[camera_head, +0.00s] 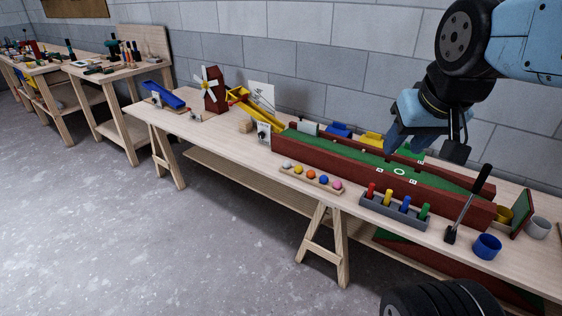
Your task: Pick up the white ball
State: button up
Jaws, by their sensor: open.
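The white ball (287,166) sits at the left end of a small wooden rack (325,186) near the table's front edge. An orange-yellow, an orange, a blue and a pink ball follow to its right in the same rack. My gripper (455,149) hangs over the far side of the green mini-golf lane (440,182), well to the right of the white ball and above it. It is open, and nothing shows in it. The fingers are partly hidden by their own dark housing.
Red-brown walls border the green lane behind the rack. A grey tray of coloured pegs (395,211), a putter (467,205) and a blue cup (486,247) stand to the right. A windmill (213,90) and a yellow ramp (250,107) stand left. Bare tabletop lies left of the rack.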

aim_at(287, 164)
jog(key=z, duration=0.35)
jog(key=i, duration=1)
jog(key=u, duration=0.35)
